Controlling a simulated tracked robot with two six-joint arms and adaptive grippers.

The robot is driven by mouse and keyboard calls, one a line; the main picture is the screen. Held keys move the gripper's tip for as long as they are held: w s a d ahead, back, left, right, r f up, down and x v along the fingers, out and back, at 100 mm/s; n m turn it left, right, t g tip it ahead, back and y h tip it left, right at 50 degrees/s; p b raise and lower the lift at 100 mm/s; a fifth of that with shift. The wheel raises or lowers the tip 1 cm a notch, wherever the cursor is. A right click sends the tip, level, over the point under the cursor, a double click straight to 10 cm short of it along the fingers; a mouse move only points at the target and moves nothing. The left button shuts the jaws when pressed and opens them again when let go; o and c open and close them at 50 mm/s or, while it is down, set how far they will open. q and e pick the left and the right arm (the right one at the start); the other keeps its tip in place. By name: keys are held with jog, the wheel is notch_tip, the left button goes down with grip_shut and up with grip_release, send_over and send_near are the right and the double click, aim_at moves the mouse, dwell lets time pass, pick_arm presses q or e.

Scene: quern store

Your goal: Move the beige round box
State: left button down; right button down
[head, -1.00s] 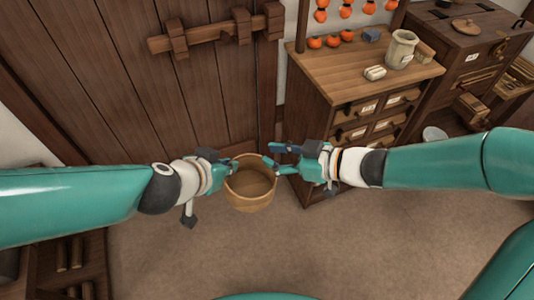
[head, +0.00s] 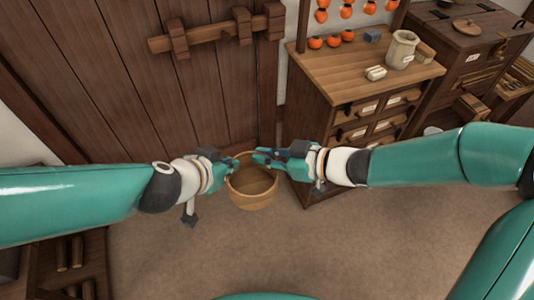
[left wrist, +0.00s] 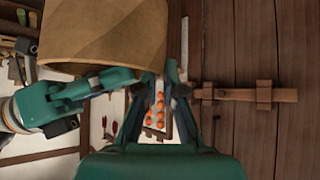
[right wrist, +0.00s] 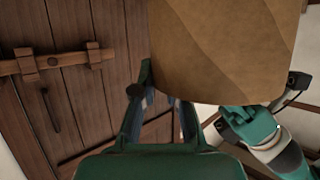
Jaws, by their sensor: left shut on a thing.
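The beige round box (head: 252,187) is an open, empty-looking tub with a rounded wall, between my two grippers in the head view. Its wall fills the top of the left wrist view (left wrist: 105,35) and of the right wrist view (right wrist: 225,50). My left gripper (head: 233,164) is shut on the box's left rim. My right gripper (head: 258,156) is at the box's upper right rim, its fingers around the wall. The box hides part of one finger, so I cannot tell whether they grip it.
A plank door (head: 130,80) with a wooden bolt (head: 210,38) stands behind. A drawer cabinet (head: 350,72) at the right carries a jar (head: 402,48), orange fruits and small blocks. A dark chest (head: 462,45) stands farther right. The floor (head: 290,245) in front is clear.

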pick_arm(q)
jog(key=shift+a+f, duration=0.1)
jog(key=shift+a, duration=0.05)
jog(key=c, duration=1.2)
grip_release()
